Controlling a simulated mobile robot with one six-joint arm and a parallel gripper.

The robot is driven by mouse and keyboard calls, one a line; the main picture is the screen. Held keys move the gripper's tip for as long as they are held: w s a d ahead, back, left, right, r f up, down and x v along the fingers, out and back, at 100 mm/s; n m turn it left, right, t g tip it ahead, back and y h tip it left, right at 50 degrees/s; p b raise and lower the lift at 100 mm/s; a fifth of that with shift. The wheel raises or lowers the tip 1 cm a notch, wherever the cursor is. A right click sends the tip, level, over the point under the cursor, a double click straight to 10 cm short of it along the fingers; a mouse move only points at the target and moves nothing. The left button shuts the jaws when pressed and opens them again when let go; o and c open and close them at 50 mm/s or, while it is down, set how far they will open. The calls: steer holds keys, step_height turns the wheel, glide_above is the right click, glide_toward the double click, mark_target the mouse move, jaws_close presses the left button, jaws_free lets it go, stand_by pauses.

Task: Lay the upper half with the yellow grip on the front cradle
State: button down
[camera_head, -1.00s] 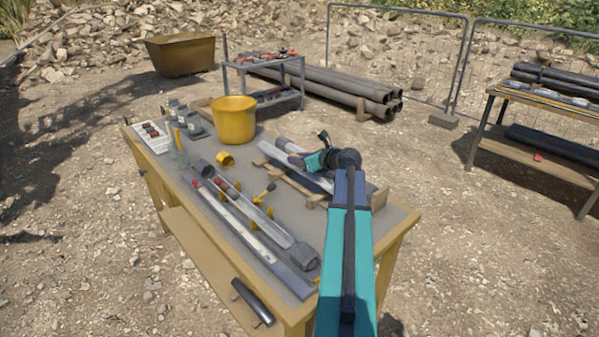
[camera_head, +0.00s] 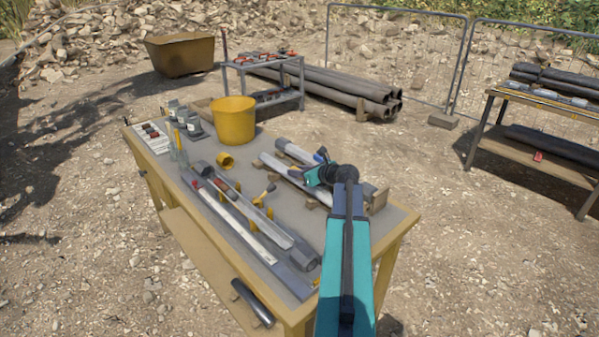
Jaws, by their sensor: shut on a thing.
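My gripper (camera_head: 312,177) is shut on a long grey half tube (camera_head: 283,169) over the right part of the table. The half lies lengthwise over the wooden front cradle (camera_head: 313,204), low and close to it. I cannot tell whether it touches. The yellow grip is hidden by my gripper or too small to make out.
Bottles are at the back left.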

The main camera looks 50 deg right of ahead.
steer(key=shift+f, duration=0.2)
steer(key=shift+f, duration=0.45)
steer(key=c, duration=1.5)
jaws_free()
steer(key=shift+c, duration=0.2)
steer(key=shift+r, duration=0.1)
steer(key=shift+r, duration=0.25)
step_height(320, 180, up, 4)
steer(key=b, duration=0.1)
glide_above(319, 189)
steer(key=w, duration=0.2)
steer(key=shift+s+d, duration=0.15)
steer(key=shift+s, duration=0.05)
steer(key=shift+v, duration=0.8)
steer(key=shift+r, duration=0.1)
